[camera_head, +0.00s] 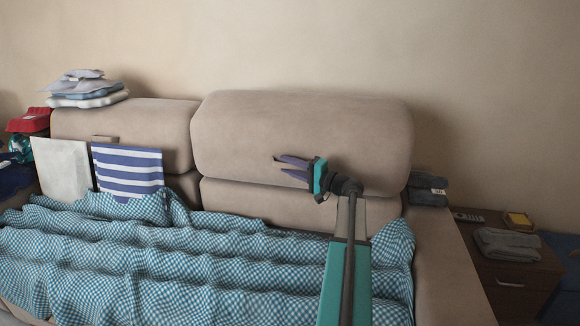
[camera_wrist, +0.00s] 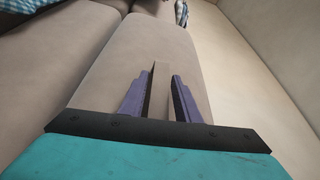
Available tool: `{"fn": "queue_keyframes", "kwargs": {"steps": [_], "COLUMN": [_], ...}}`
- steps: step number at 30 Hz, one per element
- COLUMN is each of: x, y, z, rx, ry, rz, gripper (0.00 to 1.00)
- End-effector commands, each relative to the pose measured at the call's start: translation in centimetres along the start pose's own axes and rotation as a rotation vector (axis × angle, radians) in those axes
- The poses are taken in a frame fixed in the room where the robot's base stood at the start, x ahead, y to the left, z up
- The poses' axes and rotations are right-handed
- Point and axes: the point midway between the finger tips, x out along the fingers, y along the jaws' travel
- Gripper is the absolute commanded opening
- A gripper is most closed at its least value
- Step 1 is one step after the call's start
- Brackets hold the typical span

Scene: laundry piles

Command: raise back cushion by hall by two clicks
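The sofa has two beige back cushions. The left back cushion (camera_head: 155,120) sits lower and has a small tab (camera_head: 104,138) on its front. The right back cushion (camera_head: 300,125) stands higher, with a gap line below it; it also fills the middle of the wrist view (camera_wrist: 110,75). My gripper (camera_head: 279,165) is in front of the right cushion's lower middle, pointing left. In the wrist view its purple fingers (camera_wrist: 162,76) are apart, with a narrow beige tab (camera_wrist: 160,85) between them. I cannot tell whether they touch it. Nothing marks which side is the hall.
A folded laundry stack (camera_head: 86,90) lies on the left cushion. A checked blanket (camera_head: 180,255) covers the seat. Dark folded cloths (camera_head: 427,190) lie on the right armrest, beside a brown side table (camera_head: 515,275).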

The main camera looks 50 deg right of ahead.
Motion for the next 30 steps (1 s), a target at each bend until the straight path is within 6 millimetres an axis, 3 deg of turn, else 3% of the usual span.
{"fn": "queue_keyframes", "kwargs": {"steps": [4,9,30], "x": [0.0,0.0,-0.4], "y": [0.0,0.0,0.5], "z": [0.0,0.1,1.4], "rx": [0.0,0.0,0.002], "ry": [-0.001,-0.001,-0.008], "rz": [0.0,0.0,0.002], "gripper": [0.28,0.0,0.0]}}
